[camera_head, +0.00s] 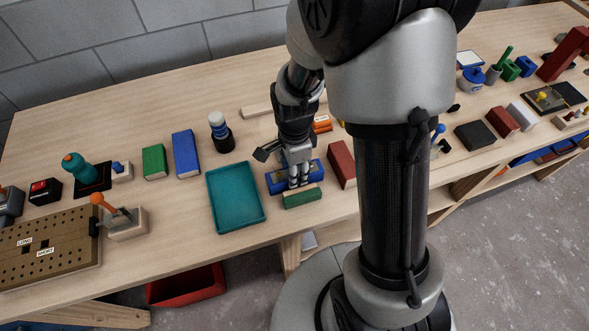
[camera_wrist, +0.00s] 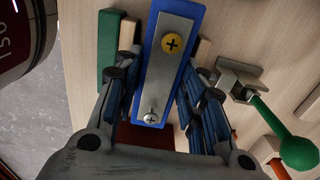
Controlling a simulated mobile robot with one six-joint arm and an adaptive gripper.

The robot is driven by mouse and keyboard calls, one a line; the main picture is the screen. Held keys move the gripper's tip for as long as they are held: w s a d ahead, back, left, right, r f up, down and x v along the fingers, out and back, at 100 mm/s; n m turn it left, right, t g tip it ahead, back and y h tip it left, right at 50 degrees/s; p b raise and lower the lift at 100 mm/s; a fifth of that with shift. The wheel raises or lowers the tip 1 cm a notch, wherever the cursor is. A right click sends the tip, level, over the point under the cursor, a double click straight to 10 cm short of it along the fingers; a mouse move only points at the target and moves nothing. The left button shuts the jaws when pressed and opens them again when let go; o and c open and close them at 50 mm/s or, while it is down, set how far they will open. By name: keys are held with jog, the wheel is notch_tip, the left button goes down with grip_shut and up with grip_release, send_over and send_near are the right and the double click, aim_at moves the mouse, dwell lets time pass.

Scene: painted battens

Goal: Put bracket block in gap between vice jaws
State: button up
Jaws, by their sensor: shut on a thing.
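The bracket block is a blue block with a grey metal plate, one yellow screw and one silver screw (camera_wrist: 169,62). It also shows blue under my gripper in the head view (camera_head: 275,186). My gripper (camera_wrist: 160,100) is shut on it, one finger along each long side; it also shows in the head view (camera_head: 298,180). Pale wooden pieces lie on either side of the block, left (camera_wrist: 127,33) and right (camera_wrist: 203,50); they look like the vice jaws. A green block (camera_wrist: 110,50) is beside the left one. I cannot tell how high the blue block sits.
A green-handled lever (camera_wrist: 285,132) on a metal mount stands right of the gripper in the wrist view. A dark red block (camera_head: 341,163) stands close by on the right. A teal tray (camera_head: 236,222) lies to the left. The table's front edge is near.

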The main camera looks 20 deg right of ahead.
jog(key=o, duration=1.3)
jog(key=shift+f, duration=0.1)
notch_tip(320, 180, up, 13)
jog(key=p, duration=0.4)
jog(key=s+r+n+t, duration=0.1)
jog(key=s+r+n, duration=0.4)
jog(key=n, duration=0.1)
jog(key=s+r+n+t, duration=0.2)
jog(key=s+r+n, duration=0.3)
jog(key=n, duration=0.1)
jog(key=s+r+n+t, duration=0.1)
jog(key=s+r+n, duration=0.4)
jog(key=n, duration=0.1)
jog(key=shift+r+t, duration=0.15)
jog(key=shift+t, duration=0.15)
